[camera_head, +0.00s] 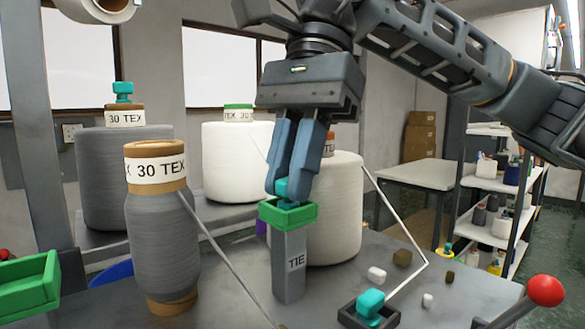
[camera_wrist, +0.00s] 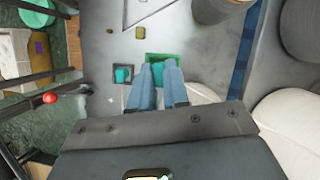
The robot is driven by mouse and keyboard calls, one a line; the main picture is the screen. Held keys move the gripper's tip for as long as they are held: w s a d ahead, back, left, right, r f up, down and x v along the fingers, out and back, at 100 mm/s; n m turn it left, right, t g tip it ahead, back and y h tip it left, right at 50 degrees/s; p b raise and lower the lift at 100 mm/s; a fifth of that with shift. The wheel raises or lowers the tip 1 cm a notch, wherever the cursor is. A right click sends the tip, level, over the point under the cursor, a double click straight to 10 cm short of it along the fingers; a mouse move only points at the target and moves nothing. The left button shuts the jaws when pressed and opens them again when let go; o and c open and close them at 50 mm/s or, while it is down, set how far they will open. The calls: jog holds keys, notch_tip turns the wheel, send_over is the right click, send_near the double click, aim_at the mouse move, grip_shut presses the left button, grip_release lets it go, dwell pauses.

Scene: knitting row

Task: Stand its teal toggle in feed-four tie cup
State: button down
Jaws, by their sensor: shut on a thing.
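My gripper (camera_head: 289,180) points down over a green square cup (camera_head: 301,217) on a grey post marked TIE (camera_head: 290,268). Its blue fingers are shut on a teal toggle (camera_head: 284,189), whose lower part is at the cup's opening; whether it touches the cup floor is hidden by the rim. In the wrist view the fingertips (camera_wrist: 161,67) hold the toggle above the green cup (camera_wrist: 150,59). A second teal toggle (camera_head: 371,302) sits in a dark square holder (camera_head: 347,314) to the right on the table, also visible in the wrist view (camera_wrist: 123,75).
A grey yarn cone labelled 30 TEX (camera_head: 161,240) stands left of the post. A large white cone (camera_head: 338,215) stands close behind it. A thin rod (camera_head: 402,226) bends over the table at right. Small white and brown bits (camera_head: 402,258) lie there. A red knob (camera_head: 545,291) stands at front right.

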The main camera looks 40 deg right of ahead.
jog(key=shift+f, duration=0.25)
jog(key=c, duration=1.2)
grip_release()
jog(key=shift+s, duration=0.1)
jog(key=shift+o, duration=0.5)
jog(key=shift+r, duration=0.1)
jog(key=shift+o, duration=0.3)
jog(key=v, duration=0.8)
jog(key=shift+b, duration=0.4)
